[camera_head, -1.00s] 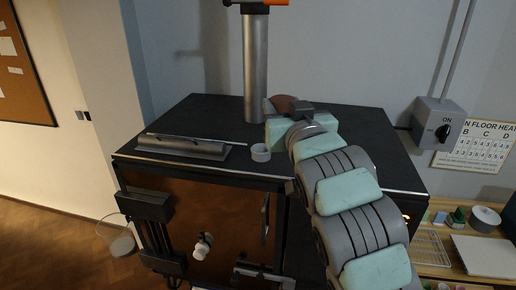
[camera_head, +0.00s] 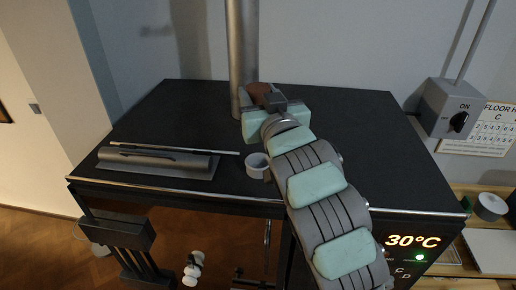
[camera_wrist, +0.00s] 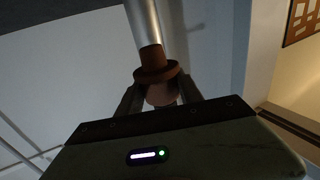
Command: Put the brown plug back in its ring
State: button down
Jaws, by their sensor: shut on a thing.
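The brown plug (camera_wrist: 152,62) is stepped, with a narrow end above a wider flange. My gripper (camera_wrist: 160,95) is shut on its paler lower part in the wrist view, with the narrow end pointing away from the wrist. In the head view the plug (camera_head: 258,91) shows partly behind my gripper (camera_head: 264,104), above the black kiln top and close to the metal pipe. A small pale ring-shaped piece (camera_head: 251,172) sits on the kiln top near its front edge, left of my arm. I cannot tell whether it is the plug's ring.
The kiln top (camera_head: 350,130) is mostly clear. A grey metal fixture with a rod (camera_head: 160,163) lies at its front left. The vertical pipe (camera_head: 241,50) rises at the back. A switch box (camera_head: 452,108) is on the wall at right. A display on the kiln front reads 30°C (camera_head: 412,241).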

notch_tip(320, 180, down, 14)
jog(key=shift+f+p, duration=0.15)
jog(key=shift+p, duration=1)
jog(key=shift+f, duration=0.1)
jog(key=shift+f, duration=0.15)
jog(key=c, duration=0.8)
grip_release()
jog(key=shift+o, duration=0.2)
